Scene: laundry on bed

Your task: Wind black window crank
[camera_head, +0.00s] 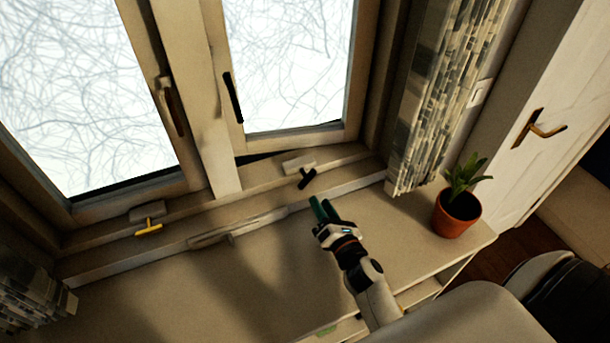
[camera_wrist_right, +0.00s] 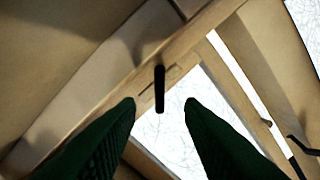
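The black window crank (camera_head: 307,178) sits on a light mount on the sill below the right window pane. In the right wrist view the black crank (camera_wrist_right: 160,88) stands between and beyond my two green fingertips, apart from both. My right gripper (camera_head: 322,208) is just in front of the crank and to its right in the head view, pointing toward it. Its fingers (camera_wrist_right: 160,104) are spread with nothing between them. My left gripper is in neither view.
A yellow crank (camera_head: 149,227) sits below the left window. A potted plant (camera_head: 457,212) stands on the right end of the ledge, near the patterned curtain (camera_head: 437,95). A door with a handle (camera_head: 540,127) is at the right. The ledge (camera_head: 200,285) left of my arm is clear.

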